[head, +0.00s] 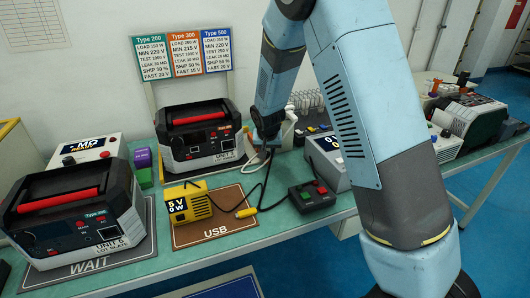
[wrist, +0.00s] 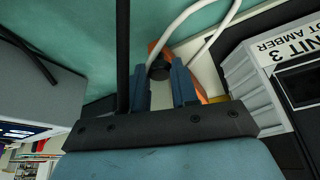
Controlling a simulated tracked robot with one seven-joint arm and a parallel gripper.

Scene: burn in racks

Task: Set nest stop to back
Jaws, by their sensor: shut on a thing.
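My gripper (wrist: 160,88) points down at the bench, close beside the Unit 3 power station. In the wrist view its two blue fingers are shut on what looks like the nest stop, a small part with a black round end (wrist: 159,70) showing between the fingertips. Orange (wrist: 206,98) shows behind and beside the fingers. In the head view my gripper (head: 267,138) is just right of Unit 3 (head: 202,135), and the gripped part is hidden there. Which position the stop is in cannot be told.
White cables (wrist: 175,22) run past the fingertips. A yellow USB load box (head: 188,203) on its brown mat and a black box with red and green buttons (head: 311,195) stand in front. A grey meter (head: 328,160) is close at right.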

